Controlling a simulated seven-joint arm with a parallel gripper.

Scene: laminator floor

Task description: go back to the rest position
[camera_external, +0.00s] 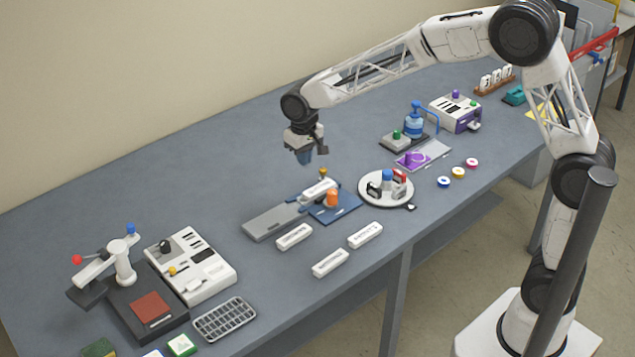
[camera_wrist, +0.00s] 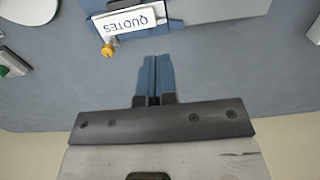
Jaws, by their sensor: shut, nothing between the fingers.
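My gripper (camera_external: 305,157) hangs in the air above the back of the bench, pointing down, near the middle of the outside view. Its blue fingers (camera_wrist: 153,78) are together and empty in the wrist view. Just in front of and below it is a grey and blue device with a white label block (camera_external: 319,189). In the wrist view that block reads QUOTES, upside down (camera_wrist: 130,20), with a yellow knob (camera_wrist: 108,49) beside it. The gripper is apart from the device and touches nothing.
White label blocks (camera_external: 330,263) lie in front of the device. A round tray (camera_external: 386,203) with stamps stands to the right. A lever press (camera_external: 122,262) and a white machine (camera_external: 205,276) stand at left. The bench's back left is clear.

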